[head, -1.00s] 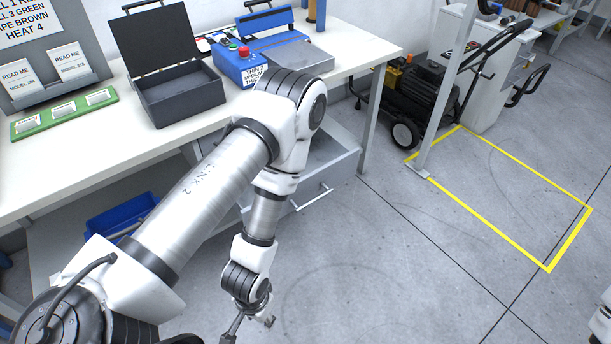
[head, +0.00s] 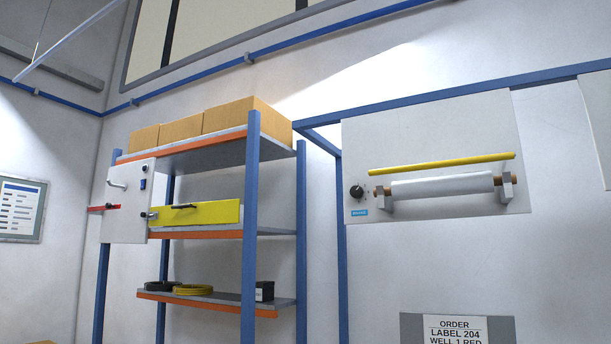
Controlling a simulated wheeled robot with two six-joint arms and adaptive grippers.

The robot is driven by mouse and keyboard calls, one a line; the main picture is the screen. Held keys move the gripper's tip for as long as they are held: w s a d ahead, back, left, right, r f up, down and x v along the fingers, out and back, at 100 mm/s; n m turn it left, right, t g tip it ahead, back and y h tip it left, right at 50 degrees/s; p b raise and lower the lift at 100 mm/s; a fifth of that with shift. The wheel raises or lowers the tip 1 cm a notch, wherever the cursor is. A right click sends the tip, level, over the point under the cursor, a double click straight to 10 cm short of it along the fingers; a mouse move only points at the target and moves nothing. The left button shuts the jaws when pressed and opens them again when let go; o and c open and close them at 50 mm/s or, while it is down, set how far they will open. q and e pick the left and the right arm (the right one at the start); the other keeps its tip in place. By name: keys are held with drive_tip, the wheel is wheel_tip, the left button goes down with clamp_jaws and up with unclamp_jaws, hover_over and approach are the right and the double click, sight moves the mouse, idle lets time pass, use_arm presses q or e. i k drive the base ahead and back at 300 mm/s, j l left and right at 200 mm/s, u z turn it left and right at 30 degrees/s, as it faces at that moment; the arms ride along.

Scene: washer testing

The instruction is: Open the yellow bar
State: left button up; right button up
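A thin yellow bar (head: 442,163) runs across a pale wall panel (head: 440,125) at the right, tilted slightly up to the right. It lies just above a white roller (head: 445,186) held between two grey brackets. A second yellow piece, a wide flat yellow plate (head: 222,213) with a black handle, extends right from a white box (head: 127,203) on the shelf rack. Neither of my grippers shows in the head view, so their state and distance from these things are hidden.
A blue-post shelf rack (head: 250,225) holds cardboard boxes (head: 228,115) on top and a yellow coil (head: 192,289) lower down. The roller panel has a black knob (head: 357,191). A sign (head: 455,328) is at the bottom right. The floor is out of view.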

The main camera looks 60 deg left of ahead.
sight(508, 155)
drive_tip(key=u, duration=1.3)
